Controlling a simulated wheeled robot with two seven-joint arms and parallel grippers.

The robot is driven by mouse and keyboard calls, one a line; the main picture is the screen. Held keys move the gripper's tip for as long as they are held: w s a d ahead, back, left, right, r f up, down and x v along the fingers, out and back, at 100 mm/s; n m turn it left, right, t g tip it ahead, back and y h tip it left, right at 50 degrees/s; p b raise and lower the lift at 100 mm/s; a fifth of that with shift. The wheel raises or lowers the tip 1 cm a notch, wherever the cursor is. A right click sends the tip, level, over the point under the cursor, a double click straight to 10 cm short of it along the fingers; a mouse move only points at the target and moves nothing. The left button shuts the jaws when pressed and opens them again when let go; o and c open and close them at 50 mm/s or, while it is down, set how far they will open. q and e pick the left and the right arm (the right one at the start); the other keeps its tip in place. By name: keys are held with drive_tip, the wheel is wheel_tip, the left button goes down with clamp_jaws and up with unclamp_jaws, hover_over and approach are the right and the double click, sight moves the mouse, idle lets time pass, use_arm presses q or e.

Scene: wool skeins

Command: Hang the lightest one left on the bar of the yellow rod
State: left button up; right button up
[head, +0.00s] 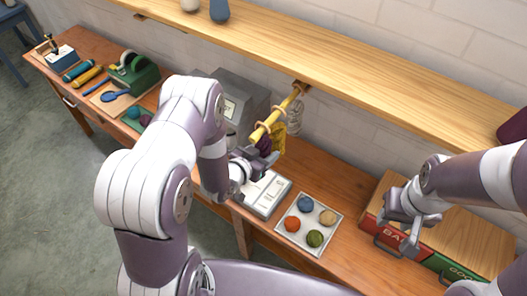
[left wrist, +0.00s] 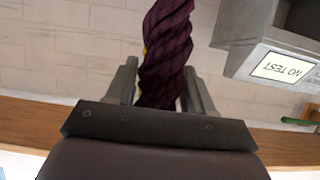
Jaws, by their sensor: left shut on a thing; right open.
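The yellow rod (head: 273,119) sticks out toward me from beneath the wall shelf. A yellow skein (head: 279,138) hangs from it, and a pale grey skein (head: 296,118) hangs nearer the wall. My left gripper (head: 252,155) is shut on a dark purple skein (head: 264,145) just below the rod's front end. In the left wrist view the twisted purple skein (left wrist: 168,45) stands between the fingers and hides most of the yellow behind it. I cannot tell whether its loop is around the rod. My right gripper (head: 405,232) is open and empty at the right.
A grey box (head: 243,97) marked "NO TEST" stands left of the rod. A white device (head: 267,191) and a metal tray (head: 330,217) of coloured balls are below. Red (head: 376,226) and green (head: 447,268) labelled boxes are at the right. The shelf (head: 360,80) overhangs the bench.

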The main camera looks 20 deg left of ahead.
use_arm(q)
drive_tip(key=o, duration=0.9)
drive_tip(key=shift+o, duration=1.1)
